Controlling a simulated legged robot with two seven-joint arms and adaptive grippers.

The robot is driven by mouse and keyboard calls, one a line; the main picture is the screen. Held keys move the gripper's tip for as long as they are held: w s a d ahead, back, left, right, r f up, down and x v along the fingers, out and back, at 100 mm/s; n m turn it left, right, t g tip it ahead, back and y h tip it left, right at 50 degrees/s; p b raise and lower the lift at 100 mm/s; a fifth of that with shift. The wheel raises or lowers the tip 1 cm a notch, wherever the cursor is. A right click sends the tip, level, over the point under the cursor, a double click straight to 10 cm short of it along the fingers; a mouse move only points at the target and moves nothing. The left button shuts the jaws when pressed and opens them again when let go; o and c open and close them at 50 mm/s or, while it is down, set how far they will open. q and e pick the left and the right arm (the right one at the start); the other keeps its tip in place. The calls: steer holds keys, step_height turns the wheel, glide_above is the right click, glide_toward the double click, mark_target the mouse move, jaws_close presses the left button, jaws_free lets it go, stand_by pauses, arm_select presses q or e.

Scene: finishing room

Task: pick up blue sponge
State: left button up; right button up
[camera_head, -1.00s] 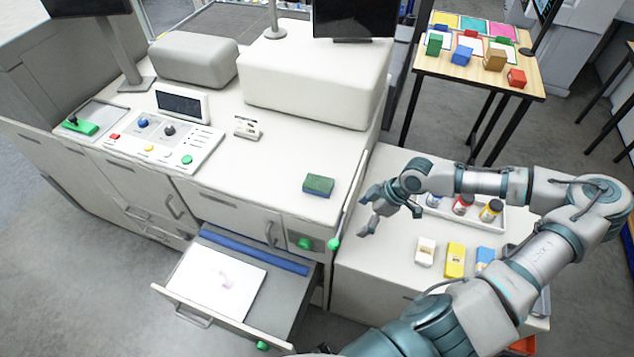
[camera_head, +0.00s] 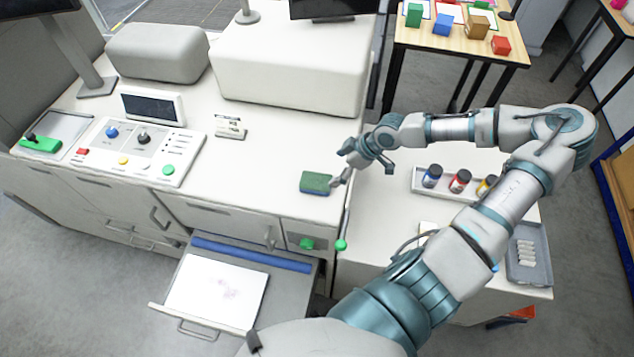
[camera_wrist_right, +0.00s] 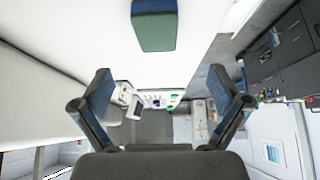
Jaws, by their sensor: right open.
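The sponge (camera_head: 315,182) lies flat near the right edge of the white counter (camera_head: 270,160). It shows a green top and a blue side. In the right wrist view the sponge (camera_wrist_right: 154,30) sits at the top, ahead of the fingers and about centred between them. My right gripper (camera_head: 342,168) is just right of the sponge, with a fingertip close to its right end. Whether they touch I cannot tell. The right gripper (camera_wrist_right: 162,84) is open, with nothing between its fingers. My left gripper is not in view.
An open drawer (camera_head: 285,300) with a white sheet is below the counter. A control panel (camera_head: 135,150) is to the left and a big white block (camera_head: 290,70) behind. A tray of bottles (camera_head: 420,190) stands right, beneath my right arm. Counter left of the sponge is clear.

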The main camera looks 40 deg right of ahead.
mark_target(316, 180)
steer(key=x, duration=0.3)
steer(key=shift+w+f, duration=0.25)
steer(key=shift+w, duration=0.05)
steer(key=shift+b+x, duration=0.3)
steer(key=shift+x, duration=0.95)
steer(key=shift+w+a, duration=0.15)
steer(key=shift+a+f, duration=0.1)
steer(key=shift+f, duration=0.2)
steer(key=f+b, duration=0.1)
steer(key=b, duration=0.1)
steer(key=w+f+b, duration=0.1)
steer(key=f, duration=0.1)
steer(key=shift+a+b, duration=0.15)
steer(key=shift+b, duration=0.2)
steer(key=shift+w+f+b, duration=0.15)
steer(key=shift+f+b, duration=0.05)
steer(key=shift+b, duration=0.1)
steer(key=shift+w+a+f+b, duration=0.2)
steer(key=shift+w+f+b, duration=0.1)
steer(key=shift+f+b, duration=0.05)
steer(key=shift+w+a, duration=0.15)
steer(key=shift+a, duration=0.05)
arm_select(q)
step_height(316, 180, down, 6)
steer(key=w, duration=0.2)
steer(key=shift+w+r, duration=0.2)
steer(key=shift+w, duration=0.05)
